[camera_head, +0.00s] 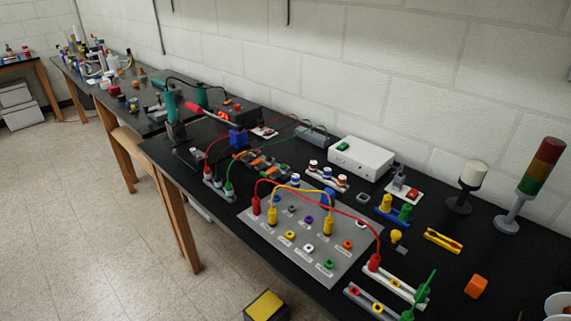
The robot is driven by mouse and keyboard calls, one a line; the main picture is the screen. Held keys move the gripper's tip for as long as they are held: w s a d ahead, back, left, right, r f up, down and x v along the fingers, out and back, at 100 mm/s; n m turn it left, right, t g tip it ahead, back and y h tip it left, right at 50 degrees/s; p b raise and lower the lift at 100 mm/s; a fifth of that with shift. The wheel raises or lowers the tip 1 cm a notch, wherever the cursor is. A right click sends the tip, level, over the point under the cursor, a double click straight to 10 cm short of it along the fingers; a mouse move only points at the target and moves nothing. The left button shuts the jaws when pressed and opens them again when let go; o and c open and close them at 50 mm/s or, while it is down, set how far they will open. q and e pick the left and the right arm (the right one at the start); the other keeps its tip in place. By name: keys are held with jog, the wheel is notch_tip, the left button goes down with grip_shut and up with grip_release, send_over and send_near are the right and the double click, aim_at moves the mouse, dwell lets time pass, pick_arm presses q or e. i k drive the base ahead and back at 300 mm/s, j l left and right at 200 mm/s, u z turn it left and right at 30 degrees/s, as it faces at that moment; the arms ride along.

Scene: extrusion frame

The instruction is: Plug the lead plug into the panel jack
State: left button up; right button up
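A grey panel (262,234) lies on the black bench with several coloured jacks, among them a purple jack (309,220), a yellow jack (290,235), an orange jack (348,244) and a green jack (329,264). A red lead arches from a red plug (256,205) on the panel to another red plug (375,262) on a white strip to the right. A yellow lead joins two yellow plugs, one at left (272,217) and one at right (328,226), both upright on the panel. Green plugs (423,292) stand at the front right. Neither gripper is in view.
A white box (361,157) and a signal tower (540,170) stand at the back. An orange block (476,286) lies right of the panel. More red and green leads run to a strip (218,187) at left. A yellow-topped box (265,305) shows below the bench edge.

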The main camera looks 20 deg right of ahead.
aim_at(376, 259)
jog(key=z, duration=1.45)
